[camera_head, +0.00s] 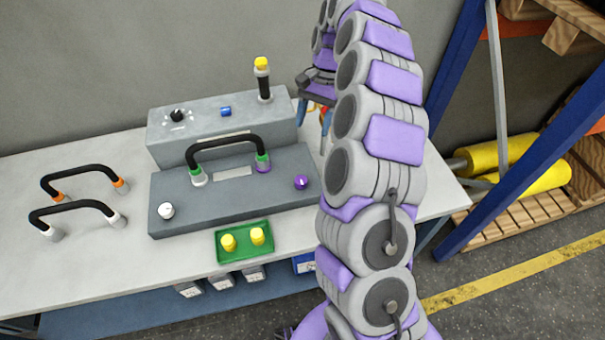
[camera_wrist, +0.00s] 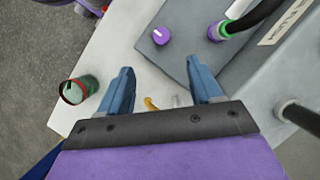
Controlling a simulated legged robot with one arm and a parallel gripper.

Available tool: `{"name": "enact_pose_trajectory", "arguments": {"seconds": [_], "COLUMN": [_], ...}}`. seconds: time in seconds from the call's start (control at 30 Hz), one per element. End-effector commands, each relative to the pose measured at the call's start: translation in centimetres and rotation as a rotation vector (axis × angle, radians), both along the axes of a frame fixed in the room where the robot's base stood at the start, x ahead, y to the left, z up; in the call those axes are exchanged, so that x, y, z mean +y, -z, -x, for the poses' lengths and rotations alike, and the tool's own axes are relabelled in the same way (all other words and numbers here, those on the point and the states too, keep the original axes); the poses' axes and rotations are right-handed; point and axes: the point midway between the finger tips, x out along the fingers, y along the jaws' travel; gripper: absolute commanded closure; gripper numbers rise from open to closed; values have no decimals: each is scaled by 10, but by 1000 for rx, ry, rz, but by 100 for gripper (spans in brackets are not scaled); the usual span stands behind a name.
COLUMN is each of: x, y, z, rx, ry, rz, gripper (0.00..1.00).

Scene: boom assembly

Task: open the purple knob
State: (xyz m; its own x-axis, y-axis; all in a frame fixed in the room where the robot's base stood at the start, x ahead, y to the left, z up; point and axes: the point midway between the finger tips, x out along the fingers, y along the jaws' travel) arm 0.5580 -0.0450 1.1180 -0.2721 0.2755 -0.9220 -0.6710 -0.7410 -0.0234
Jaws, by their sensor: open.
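The purple knob (camera_head: 301,182) sits on the right end of the front grey panel box (camera_head: 235,190), with a white mark on its top. It also shows in the wrist view (camera_wrist: 160,36), ahead of the fingertips and apart from them. My gripper (camera_wrist: 162,78) is open, with its two blue fingers spread and nothing held between them. In the head view my arm covers much of the right side, and the gripper is only partly visible behind the box's right end. A black handle with green and purple ends stands on the same box, left of the knob.
A white knob (camera_head: 166,210) is at the box's left end. The rear box (camera_head: 215,128) carries a black dial, a blue button and a yellow-topped post (camera_head: 263,78). A green tray (camera_head: 244,242) with yellow pieces is in front. Two loose black handles lie left.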

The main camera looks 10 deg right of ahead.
Motion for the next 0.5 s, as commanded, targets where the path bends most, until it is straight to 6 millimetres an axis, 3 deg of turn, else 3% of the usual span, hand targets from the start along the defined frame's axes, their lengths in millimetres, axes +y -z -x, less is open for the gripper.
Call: {"name": "enact_pose_trajectory", "arguments": {"seconds": [0.2,0.5], "x": [-9,-2], "y": [12,41], "z": [-8,0], "rx": [15,18], "ry": [51,48], "rz": [18,15], "gripper": [35,35]}}
